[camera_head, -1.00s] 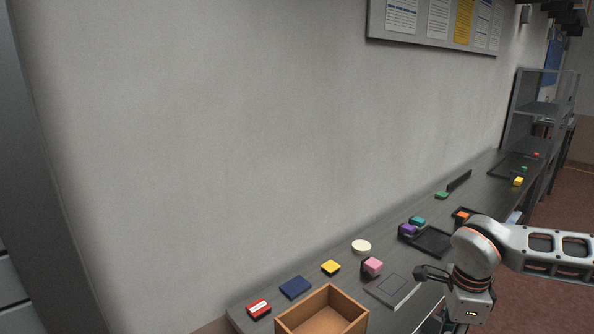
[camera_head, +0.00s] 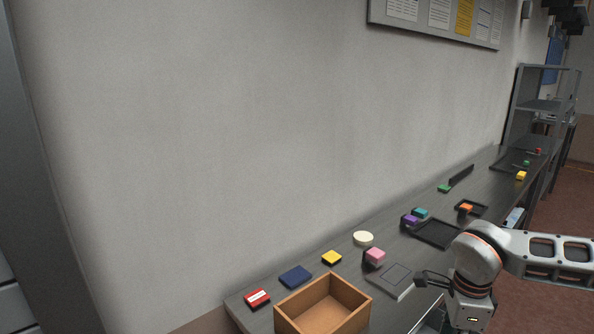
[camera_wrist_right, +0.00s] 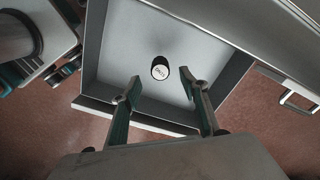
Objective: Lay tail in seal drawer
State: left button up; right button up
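In the right wrist view a small black round piece (camera_wrist_right: 160,68) with a white, lettered top is in an open grey drawer (camera_wrist_right: 92,45). It appears to be on the drawer floor; the lettering is too small to read surely. My right gripper (camera_wrist_right: 160,77) points into the drawer with its two fingers spread. The piece shows between the fingertips, with clear gaps on both sides. My left gripper cannot be made out in the head view.
The dark bench (camera_head: 240,306) bears a wooden box (camera_head: 325,305), a red block (camera_head: 257,298), a blue block (camera_head: 296,276), a yellow block (camera_head: 331,257), a cream disc (camera_head: 363,238), a pink block (camera_head: 376,255) and a grey plate (camera_head: 391,281). A drawer handle (camera_wrist_right: 298,101) shows beside the open drawer.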

jog(key=shift+r, duration=0.1)
notch_tip(320, 180, up, 12)
dwell(0.7)
jog(key=shift+s, duration=0.1)
